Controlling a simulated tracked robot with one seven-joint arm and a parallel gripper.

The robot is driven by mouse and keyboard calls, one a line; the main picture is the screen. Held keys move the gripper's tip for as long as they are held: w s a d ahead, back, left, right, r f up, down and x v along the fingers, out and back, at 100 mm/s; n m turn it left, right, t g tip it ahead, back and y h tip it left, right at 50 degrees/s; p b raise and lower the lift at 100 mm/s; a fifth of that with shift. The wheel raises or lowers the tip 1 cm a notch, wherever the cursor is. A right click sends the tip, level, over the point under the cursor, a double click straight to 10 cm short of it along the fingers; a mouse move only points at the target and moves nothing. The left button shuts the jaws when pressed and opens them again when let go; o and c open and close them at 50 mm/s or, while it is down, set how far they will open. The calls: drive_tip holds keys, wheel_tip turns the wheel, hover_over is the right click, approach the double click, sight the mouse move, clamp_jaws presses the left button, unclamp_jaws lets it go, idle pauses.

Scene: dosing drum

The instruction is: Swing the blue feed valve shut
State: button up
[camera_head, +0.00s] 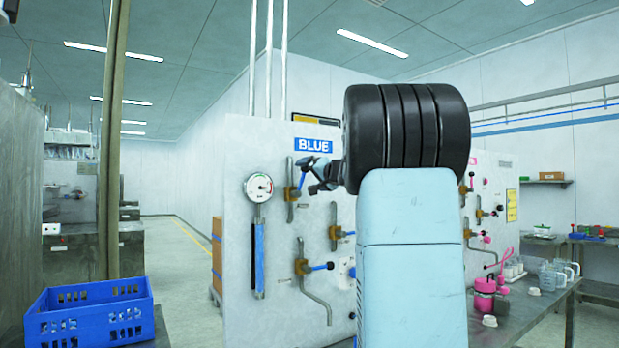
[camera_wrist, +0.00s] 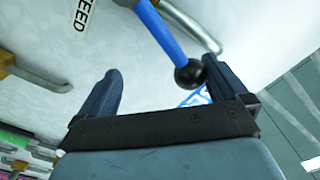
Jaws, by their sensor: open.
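In the wrist view the feed valve's blue lever (camera_wrist: 165,34) runs down from the top edge and ends in a black ball knob (camera_wrist: 188,72). A white label reading FEED (camera_wrist: 82,14) is on the panel beside it. My gripper (camera_wrist: 160,66) is open, with the knob between its fingers and close to the right one. I cannot tell whether they touch. In the head view my gripper (camera_head: 318,178) is at the upper valve (camera_head: 291,192) under the BLUE sign (camera_head: 313,146). My arm hides part of the panel there.
Other blue-levered valves (camera_head: 336,233) and (camera_head: 302,267) lower valve pipework sit close below on the panel (camera_head: 237,200). A pressure gauge (camera_head: 258,187) is to the left. A blue crate (camera_head: 90,312) stands front left. A bench (camera_head: 525,312) with pink-lidded vessels and jugs is at right.

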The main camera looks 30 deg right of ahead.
drive_tip(key=d+f, duration=0.3)
drive_tip(key=shift+d+f, duration=0.1)
drive_tip(key=shift+f, duration=0.15)
idle(0.7)
drive_tip(key=shift+f, duration=0.1)
drive_tip(key=shift+d+f, duration=0.2)
drive_tip(key=shift+f, duration=0.3)
drive_tip(key=shift+d+f, duration=0.15)
drive_tip(key=shift+f, duration=1.5)
drive_tip(key=shift+r, duration=0.1)
